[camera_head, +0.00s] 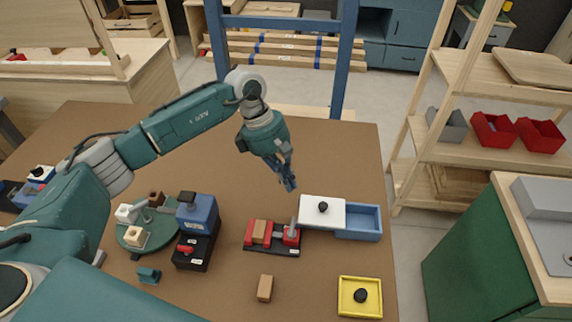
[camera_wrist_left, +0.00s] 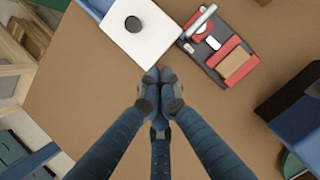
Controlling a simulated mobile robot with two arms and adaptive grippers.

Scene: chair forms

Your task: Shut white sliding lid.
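The white sliding lid (camera_head: 322,212) with a round black knob (camera_head: 323,207) lies over the left part of a blue box (camera_head: 361,222) on the brown table. The right part of the box is uncovered and its inside shows. My left gripper (camera_head: 290,186) is above the table, just behind and left of the lid, pointing down. In the left wrist view the gripper's fingertips (camera_wrist_left: 160,76) are together with nothing between them, close to the lid's corner (camera_wrist_left: 143,25). My right gripper is not in view.
A red and black vise-like fixture (camera_head: 272,236) stands close to the lid's left side. A yellow tray (camera_head: 360,297) with a black knob and a wooden block (camera_head: 265,288) lie in front. A blue and black device (camera_head: 197,230) stands left. The table behind the lid is clear.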

